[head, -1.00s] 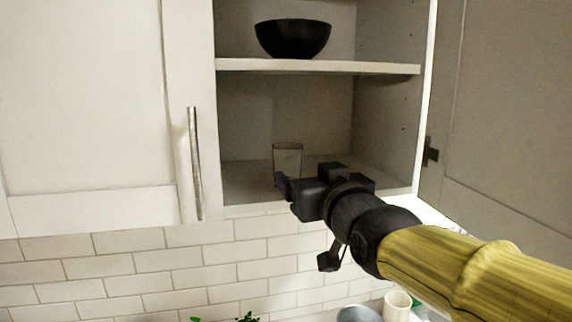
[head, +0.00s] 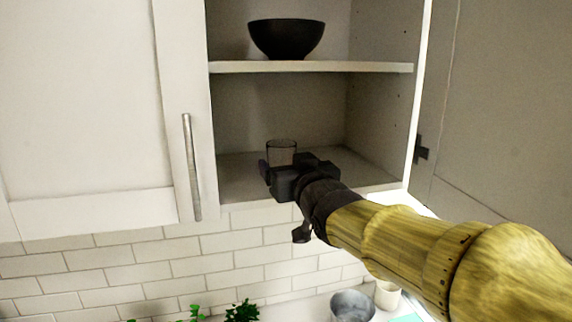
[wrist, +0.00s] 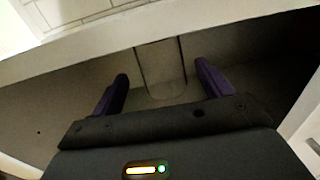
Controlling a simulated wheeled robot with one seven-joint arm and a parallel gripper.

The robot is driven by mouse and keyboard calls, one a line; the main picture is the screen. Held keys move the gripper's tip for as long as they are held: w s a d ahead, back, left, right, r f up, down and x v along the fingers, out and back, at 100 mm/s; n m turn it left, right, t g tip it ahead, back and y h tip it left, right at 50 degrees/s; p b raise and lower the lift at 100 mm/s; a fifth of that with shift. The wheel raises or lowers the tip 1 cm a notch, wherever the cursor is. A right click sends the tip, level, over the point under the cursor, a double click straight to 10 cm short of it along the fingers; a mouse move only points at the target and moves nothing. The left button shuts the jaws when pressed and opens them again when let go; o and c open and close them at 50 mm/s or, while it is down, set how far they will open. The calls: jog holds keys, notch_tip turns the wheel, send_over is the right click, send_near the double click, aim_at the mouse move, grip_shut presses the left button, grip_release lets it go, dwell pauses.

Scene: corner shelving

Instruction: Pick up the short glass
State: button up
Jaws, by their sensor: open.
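The short glass (head: 281,148) is clear and stands upright on the lower shelf of the open cabinet. My gripper (head: 267,171) is in front of it in the head view and hides its lower part. In the wrist view the glass (wrist: 161,68) shows between and beyond the two purple fingers of my gripper (wrist: 163,88). The fingers are spread apart, with a gap to the glass on each side. I cannot tell exactly how far the fingertips reach along the glass.
A black bowl (head: 286,38) sits on the upper shelf (head: 310,67) above the glass. The open cabinet door (head: 490,100) stands to the right of my arm. A closed door with a metal handle (head: 191,165) is at left. A metal bowl (head: 352,306) and a cup (head: 387,295) are below.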

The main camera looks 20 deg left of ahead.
aim_at(286, 163)
jog(key=p+x, duration=0.2)
jog(key=x, duration=0.1)
jog(key=shift+a+r, duration=0.1)
jog(key=shift+a, duration=0.05)
jog(key=shift+w+a, duration=0.3)
jog(key=c, duration=1.2)
jog(key=shift+s+d, duration=0.1)
jog(key=shift+c, duration=0.2)
